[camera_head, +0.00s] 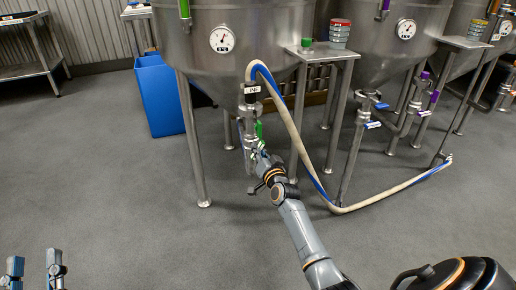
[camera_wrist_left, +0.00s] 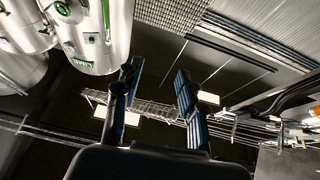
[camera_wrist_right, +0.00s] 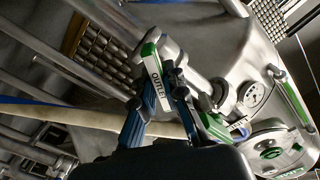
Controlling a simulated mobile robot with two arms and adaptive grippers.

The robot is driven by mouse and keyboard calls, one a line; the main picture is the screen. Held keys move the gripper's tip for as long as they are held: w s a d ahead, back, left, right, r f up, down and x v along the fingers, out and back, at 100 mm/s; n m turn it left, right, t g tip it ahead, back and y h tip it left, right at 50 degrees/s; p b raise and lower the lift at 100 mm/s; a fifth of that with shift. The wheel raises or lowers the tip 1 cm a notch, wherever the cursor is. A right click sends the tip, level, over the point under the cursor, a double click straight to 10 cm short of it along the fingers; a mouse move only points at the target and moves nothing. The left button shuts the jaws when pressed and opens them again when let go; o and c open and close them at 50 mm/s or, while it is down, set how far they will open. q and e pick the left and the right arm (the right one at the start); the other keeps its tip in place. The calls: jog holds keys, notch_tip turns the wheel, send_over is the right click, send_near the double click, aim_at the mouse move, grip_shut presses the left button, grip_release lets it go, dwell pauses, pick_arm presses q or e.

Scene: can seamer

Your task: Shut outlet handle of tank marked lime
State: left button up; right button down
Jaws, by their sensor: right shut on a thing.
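The tank (camera_head: 240,55) marked lime is the steel cone-bottomed one left of centre, with a white LIME label (camera_head: 252,89) on its bottom pipe. The green outlet handle (camera_head: 259,130) is on the pipework below that label. In the right wrist view the handle (camera_wrist_right: 150,55) has a green end and a white OUTLET label. My right gripper (camera_head: 256,151) is at it, its fingers (camera_wrist_right: 158,100) shut on either side of the handle. My left gripper (camera_head: 34,262) is low at the left, its fingers (camera_wrist_left: 157,72) spread with nothing between them.
A cream and blue hose (camera_head: 300,140) loops from the lime pipe to the floor at right. Steel tank legs (camera_head: 191,140) stand around the outlet. A blue bin (camera_head: 160,98) is behind left. A small shelf (camera_head: 325,53) holds cans (camera_head: 340,33). The floor at left is clear.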

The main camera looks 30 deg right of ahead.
jog(key=m, duration=0.2)
jog(key=shift+m, duration=0.3)
pick_arm(q)
jog(key=f+g, duration=0.1)
jog(key=f, duration=0.1)
jog(key=w+f+g+y, duration=0.1)
jog(key=shift+w+a+f, duration=0.1)
jog(key=shift+w+f, duration=0.05)
jog(key=shift+f, duration=0.25)
pick_arm(e)
jog(key=c, duration=1.4)
grip_release()
jog(key=v, duration=1.2)
jog(key=shift+s+d+f, duration=0.1)
